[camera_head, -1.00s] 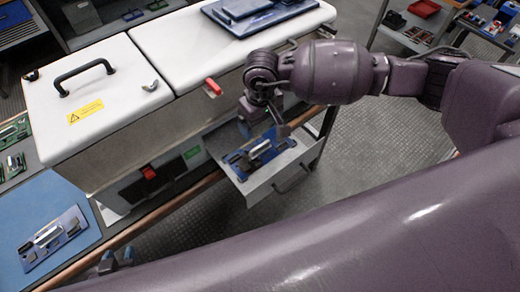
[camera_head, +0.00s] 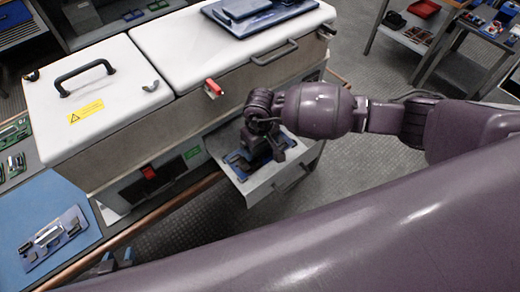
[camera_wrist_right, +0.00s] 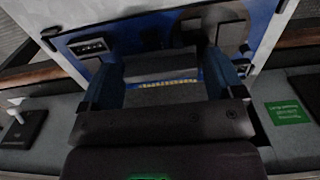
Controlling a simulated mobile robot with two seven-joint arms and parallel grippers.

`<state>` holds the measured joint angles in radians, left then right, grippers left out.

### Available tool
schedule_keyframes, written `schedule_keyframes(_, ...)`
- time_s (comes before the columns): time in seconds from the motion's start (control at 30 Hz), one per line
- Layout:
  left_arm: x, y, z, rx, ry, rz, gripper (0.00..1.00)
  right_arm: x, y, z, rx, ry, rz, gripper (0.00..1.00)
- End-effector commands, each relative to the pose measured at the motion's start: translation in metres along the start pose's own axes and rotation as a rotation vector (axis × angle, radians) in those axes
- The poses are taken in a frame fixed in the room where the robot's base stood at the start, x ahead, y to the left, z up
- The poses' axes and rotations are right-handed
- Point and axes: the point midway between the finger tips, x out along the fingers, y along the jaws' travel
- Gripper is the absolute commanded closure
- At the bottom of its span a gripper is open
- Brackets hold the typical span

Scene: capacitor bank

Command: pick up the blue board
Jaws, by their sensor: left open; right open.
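The blue board (camera_head: 236,162) lies in the pulled-out drawer (camera_head: 256,190) and carries dark and grey parts. My right gripper (camera_head: 262,160) is over it and hides much of it. In the right wrist view the blue board (camera_wrist_right: 80,40) spreads below my open right gripper (camera_wrist_right: 168,85). The blue-tipped fingers are on either side of a dark block with a row of yellow marks. I cannot tell whether they touch it. My left gripper (camera_head: 117,260) shows only its blue fingertips at the bottom left, apart and empty, mostly hidden by my arm.
A white-lidded cabinet (camera_head: 95,110) stands behind the drawer, with a black handle and red latches. Another board (camera_head: 52,238) lies on a blue mat (camera_head: 40,195) at left. A blue tray (camera_head: 265,18) sits on the lid. Shelves stand at the upper right.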

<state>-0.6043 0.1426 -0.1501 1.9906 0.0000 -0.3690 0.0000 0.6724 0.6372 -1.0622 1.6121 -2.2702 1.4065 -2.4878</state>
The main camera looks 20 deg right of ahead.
Motion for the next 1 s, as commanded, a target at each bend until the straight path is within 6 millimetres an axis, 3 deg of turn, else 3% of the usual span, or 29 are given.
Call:
schedule_keyframes(0.3,0.002,0.000,-0.004,0.001,0.007,0.001,0.57,0.004,0.001,0.000,0.000,0.001,0.001,0.14)
schedule_keyframes(0.57,0.002,0.000,-0.004,0.001,0.008,0.001,0.57,0.004,0.001,0.000,0.001,0.001,0.001,0.53)
schedule_keyframes(0.83,0.002,0.000,-0.003,0.001,0.006,0.001,0.57,0.002,0.001,-0.001,0.000,0.002,0.001,0.53)
schedule_keyframes(1.0,-0.001,0.000,-0.002,0.000,0.002,0.000,0.57,-0.015,0.001,-0.002,0.000,0.004,0.002,0.53)
